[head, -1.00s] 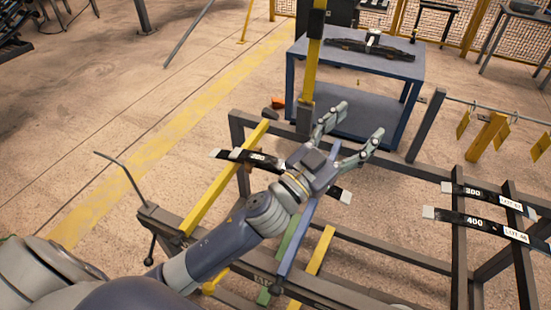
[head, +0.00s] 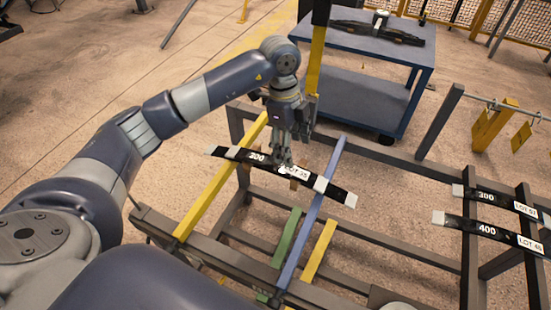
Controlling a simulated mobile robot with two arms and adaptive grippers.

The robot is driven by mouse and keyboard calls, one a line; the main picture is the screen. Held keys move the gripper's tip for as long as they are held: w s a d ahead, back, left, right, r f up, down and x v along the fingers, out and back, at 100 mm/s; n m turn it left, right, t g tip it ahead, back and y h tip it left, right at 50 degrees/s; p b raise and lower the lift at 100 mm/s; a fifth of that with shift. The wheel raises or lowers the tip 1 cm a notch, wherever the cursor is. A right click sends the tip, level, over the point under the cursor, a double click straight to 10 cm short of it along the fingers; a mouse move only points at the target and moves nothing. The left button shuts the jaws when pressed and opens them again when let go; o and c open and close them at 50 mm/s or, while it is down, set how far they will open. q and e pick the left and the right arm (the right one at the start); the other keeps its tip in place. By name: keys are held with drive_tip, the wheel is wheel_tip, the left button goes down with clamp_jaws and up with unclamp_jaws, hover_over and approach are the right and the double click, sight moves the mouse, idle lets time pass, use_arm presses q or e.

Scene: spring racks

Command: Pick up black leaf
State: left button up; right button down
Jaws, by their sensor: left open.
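A long black leaf (head: 258,158) with white bands, white tips, a number and a LOT label lies across a yellow bar and a blue bar of the rack in the head view. My left gripper (head: 283,160) points down at the middle of this leaf, with its fingers open. The fingertips are at the leaf beside the LOT label; I cannot tell whether they touch it. Two more black leaves, one marked 300 (head: 475,194) and one marked 400 (head: 465,224), lie on the rack at the right. My right gripper is not in view.
A blue table (head: 420,62) with a black leaf assembly (head: 378,28) stands behind the rack. A yellow post (head: 314,70) rises close behind my left gripper. Yellow tags (head: 521,137) hang from a rail at the right.

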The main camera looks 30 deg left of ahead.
use_arm(q)
drive_tip(key=a+n+y, duration=0.1)
drive_tip(key=a+y, duration=0.1)
drive_tip(key=a, duration=0.2)
drive_tip(key=p, duration=0.1)
hover_over(275, 166)
drive_tip(key=w, duration=0.1)
wheel_tip(275, 166, down, 4)
drive_tip(key=shift+a+r, duration=0.1)
drive_tip(key=shift+r, duration=0.1)
wheel_tip(275, 166, down, 6)
drive_tip(key=shift+a+r+p, duration=0.1)
drive_tip(key=shift+r+p, duration=0.15)
drive_tip(key=shift+p, duration=0.7)
drive_tip(key=shift+f, duration=0.25)
drive_tip(key=c, duration=1.3)
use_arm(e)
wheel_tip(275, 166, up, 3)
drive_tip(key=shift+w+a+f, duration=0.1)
